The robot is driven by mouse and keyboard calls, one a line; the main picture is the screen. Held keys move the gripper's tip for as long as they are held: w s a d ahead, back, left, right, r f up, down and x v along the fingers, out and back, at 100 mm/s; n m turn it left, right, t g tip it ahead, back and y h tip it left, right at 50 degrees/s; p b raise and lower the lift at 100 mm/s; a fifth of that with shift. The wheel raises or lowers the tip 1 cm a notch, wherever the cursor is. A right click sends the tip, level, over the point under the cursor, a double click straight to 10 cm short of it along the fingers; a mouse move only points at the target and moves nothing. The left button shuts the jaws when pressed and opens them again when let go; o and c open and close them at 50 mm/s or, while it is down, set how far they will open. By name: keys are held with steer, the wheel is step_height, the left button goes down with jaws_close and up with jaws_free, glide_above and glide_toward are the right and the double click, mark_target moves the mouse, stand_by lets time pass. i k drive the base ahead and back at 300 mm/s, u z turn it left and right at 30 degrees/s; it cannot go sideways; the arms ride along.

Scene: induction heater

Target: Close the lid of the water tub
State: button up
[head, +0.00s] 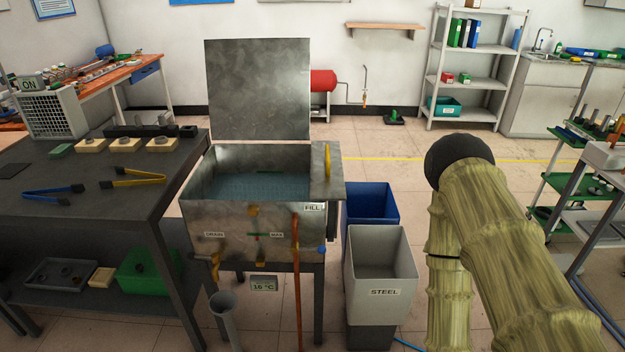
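The water tub (215,222) is a grey metal box on legs in the middle of the head view, with water (262,186) inside. Its lid (258,90) is a flat grey metal sheet standing upright along the tub's back edge, so the tub is open. A yellow handle-like piece (327,162) stands on the ledge at the tub's right. My arm is at the right of the view, apart from the tub and lid. My gripper is not visible.
A dark table with blue tongs (52,191) and yellow tongs (140,177) stands close at the tub's left. A blue bin (370,196) and a grey bin marked STEEL (383,258) stand at its right. Floor is clear behind the bins.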

mark_target(259, 89)
steer(key=z, duration=1.5)
steer(key=i, duration=4.2)
steer(key=u, duration=1.9)
steer(key=i, duration=2.5)
